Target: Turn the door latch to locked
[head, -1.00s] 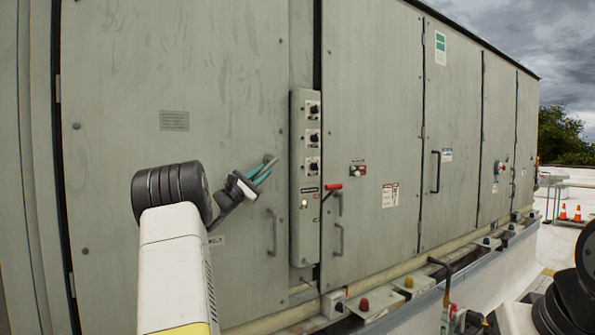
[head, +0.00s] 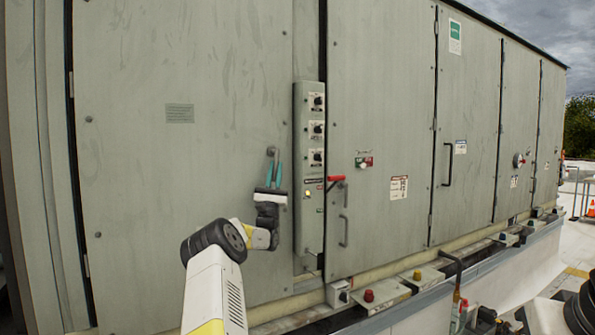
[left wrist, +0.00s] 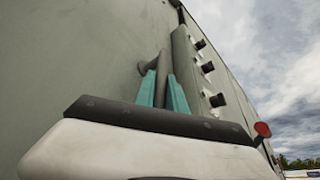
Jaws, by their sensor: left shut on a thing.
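The door latch (head: 270,151) is a small grey lever on the large grey-green door (head: 190,200), left of the control box. Its round pivot is at the top and its bar runs down between my fingers. My left gripper (head: 273,173) points up from below, with its teal fingers shut on the latch bar. In the left wrist view, the latch (left wrist: 161,68) shows as a bent grey bar between the teal fingers (left wrist: 162,88). The lower bar is partly hidden by them. My right gripper is out of view.
A narrow control box (head: 309,170) with dark knobs stands just right of the latch. A red lever (head: 336,179) sticks out beside it. Door pull handles (head: 447,165) are on panels to the right. Pipes and fittings (head: 370,296) run along the base.

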